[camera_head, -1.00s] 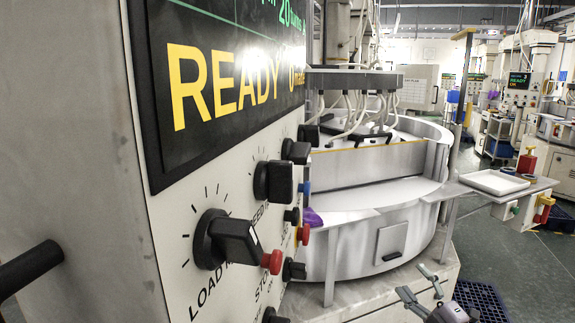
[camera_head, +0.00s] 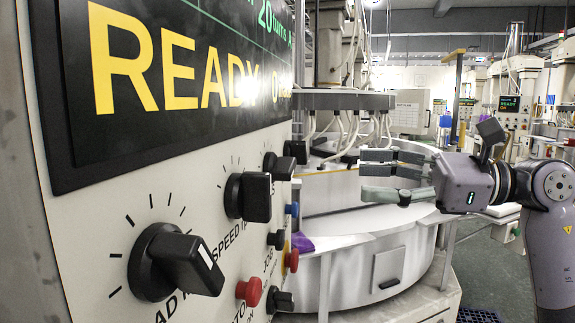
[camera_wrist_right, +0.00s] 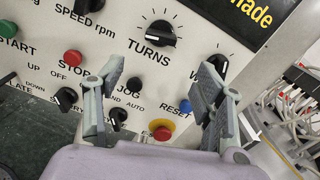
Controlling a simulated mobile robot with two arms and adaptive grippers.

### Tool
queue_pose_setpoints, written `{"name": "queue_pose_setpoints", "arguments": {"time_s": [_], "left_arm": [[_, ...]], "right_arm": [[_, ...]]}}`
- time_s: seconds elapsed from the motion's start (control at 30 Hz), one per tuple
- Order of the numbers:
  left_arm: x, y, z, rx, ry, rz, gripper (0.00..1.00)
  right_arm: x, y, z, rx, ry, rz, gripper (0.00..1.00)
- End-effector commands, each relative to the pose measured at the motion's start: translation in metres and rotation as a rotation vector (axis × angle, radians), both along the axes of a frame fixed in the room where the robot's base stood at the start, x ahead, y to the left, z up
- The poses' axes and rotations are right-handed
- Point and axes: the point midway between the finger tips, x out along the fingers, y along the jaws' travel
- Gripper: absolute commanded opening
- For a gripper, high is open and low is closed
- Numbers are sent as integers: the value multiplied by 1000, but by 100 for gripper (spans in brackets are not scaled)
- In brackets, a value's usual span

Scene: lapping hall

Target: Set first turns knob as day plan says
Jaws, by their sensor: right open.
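The turns knob (camera_wrist_right: 158,34) is a black pointer knob on the pale panel, with a white mark and the word TURNS below it in the right wrist view. In the head view it is seen edge-on (camera_head: 281,165), beyond the speed knob (camera_head: 248,196) and load knob (camera_head: 176,262). My right gripper (camera_head: 366,172) is open and empty, its fingers level and aimed at the panel, apart from it. In the wrist view its fingertips (camera_wrist_right: 163,68) spread below the turns knob. The plan board (camera_head: 409,108) hangs behind; its small text is unreadable. My left gripper is out of view.
The dark display (camera_head: 170,80) reads READY in yellow, with 20 turns in green above. A red and yellow emergency button (camera_wrist_right: 161,129), blue reset button (camera_wrist_right: 184,106) and another dark knob (camera_wrist_right: 217,65) sit near my fingers. The round lapping machine (camera_head: 350,218) stands behind.

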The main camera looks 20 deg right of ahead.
Motion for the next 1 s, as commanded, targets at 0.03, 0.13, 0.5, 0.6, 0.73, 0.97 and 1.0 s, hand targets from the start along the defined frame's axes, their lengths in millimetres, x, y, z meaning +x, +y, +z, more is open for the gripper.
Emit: {"name": "queue_pose_setpoints", "arguments": {"time_s": [0.03, 0.13, 0.5, 0.6, 0.73, 0.97, 1.0], "left_arm": [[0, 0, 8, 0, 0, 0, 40], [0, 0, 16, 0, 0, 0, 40], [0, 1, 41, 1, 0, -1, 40], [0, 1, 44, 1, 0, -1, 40], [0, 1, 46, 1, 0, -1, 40], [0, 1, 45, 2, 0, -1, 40], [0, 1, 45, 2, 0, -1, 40]], "right_arm": [[4, 11, 5, 1, -2, 6, 63], [15, 31, 5, 3, 0, 5, 63], [50, 94, 3, 5, 2, 5, 63], [55, 103, 2, 5, 2, 4, 63], [59, 109, 1, 4, 1, 2, 63], [60, 111, 0, 4, 1, 2, 63], [60, 111, 0, 4, 1, 2, 63]]}}
